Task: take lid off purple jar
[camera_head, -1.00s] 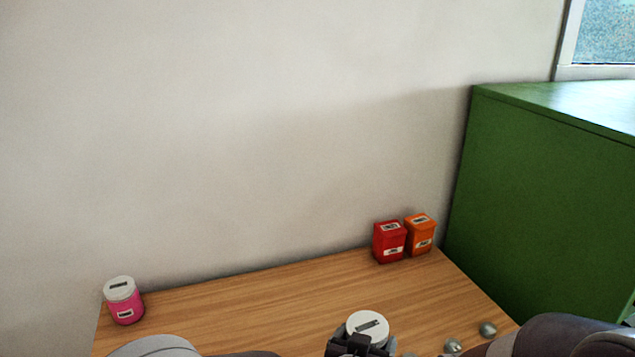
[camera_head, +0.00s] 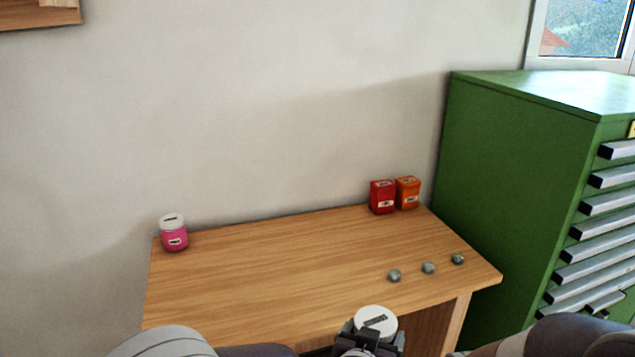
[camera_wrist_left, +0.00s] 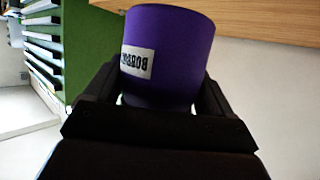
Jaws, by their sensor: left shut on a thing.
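My left gripper (camera_head: 371,335) is shut on the purple jar (camera_wrist_left: 167,50). In the left wrist view its fingers grip both sides of the jar, and a white label shows on the purple wall. In the head view the jar's round white lid (camera_head: 376,321) with a dark-printed label faces up and is on the jar. The jar is held in front of the table's near edge. The jar's body is hidden in the head view. My right gripper is not in view; only part of my right arm shows at the lower right.
The wooden table (camera_head: 290,260) is mostly bare. A pink jar with a white lid (camera_head: 173,233) stands at its left. Red (camera_head: 382,197) and orange (camera_head: 407,193) containers stand at the back right. Several grey knobs (camera_head: 428,268) lie at the right. A green drawer cabinet (camera_head: 510,170) stands beside the table.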

